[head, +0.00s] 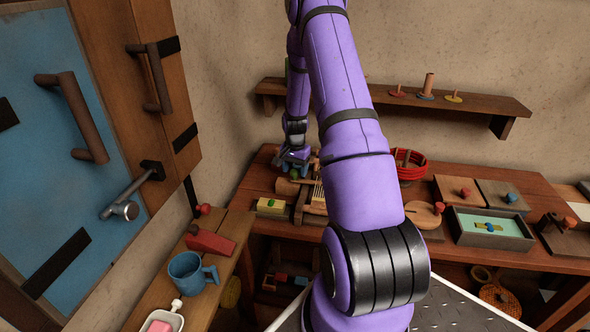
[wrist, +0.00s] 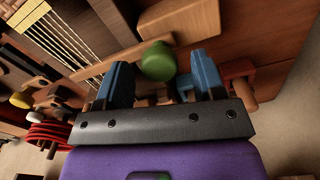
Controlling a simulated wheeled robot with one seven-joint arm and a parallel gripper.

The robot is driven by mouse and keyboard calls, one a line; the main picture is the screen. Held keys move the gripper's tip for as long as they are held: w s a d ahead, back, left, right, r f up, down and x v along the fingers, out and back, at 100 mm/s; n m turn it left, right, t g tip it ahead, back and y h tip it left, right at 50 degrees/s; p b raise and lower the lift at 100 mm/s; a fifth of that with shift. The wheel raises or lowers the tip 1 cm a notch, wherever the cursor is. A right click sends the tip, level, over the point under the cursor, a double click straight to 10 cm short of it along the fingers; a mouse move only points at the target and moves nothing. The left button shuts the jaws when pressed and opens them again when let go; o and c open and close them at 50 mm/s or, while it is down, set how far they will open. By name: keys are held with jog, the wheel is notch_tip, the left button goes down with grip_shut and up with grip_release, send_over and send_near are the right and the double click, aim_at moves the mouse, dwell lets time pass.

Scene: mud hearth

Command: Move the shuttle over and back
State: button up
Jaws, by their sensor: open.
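My gripper (head: 293,160) is open at the back left of the wooden table. In the wrist view its two blue fingers (wrist: 163,72) stand apart on either side of a green knob (wrist: 158,61), with gaps visible between them. I cannot tell whether this knob belongs to the shuttle. A small loom with pale warp threads (wrist: 62,38) lies beside it; it also shows in the head view (head: 317,198), partly hidden by my arm. A light wooden block (wrist: 181,20) lies just beyond the knob. The shuttle itself is not clearly distinguishable.
A red coil basket (head: 408,165) stands right of my arm, and a grey tray (head: 490,241) sits further right. A yellow block (head: 271,206) lies left of the loom. A blue mug (head: 187,272) stands on the left bench. A shelf (head: 470,105) hangs above the table.

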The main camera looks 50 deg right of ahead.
notch_tip(320, 180, up, 11)
jog(key=shift+f, duration=0.15)
jog(key=shift+c, duration=0.3)
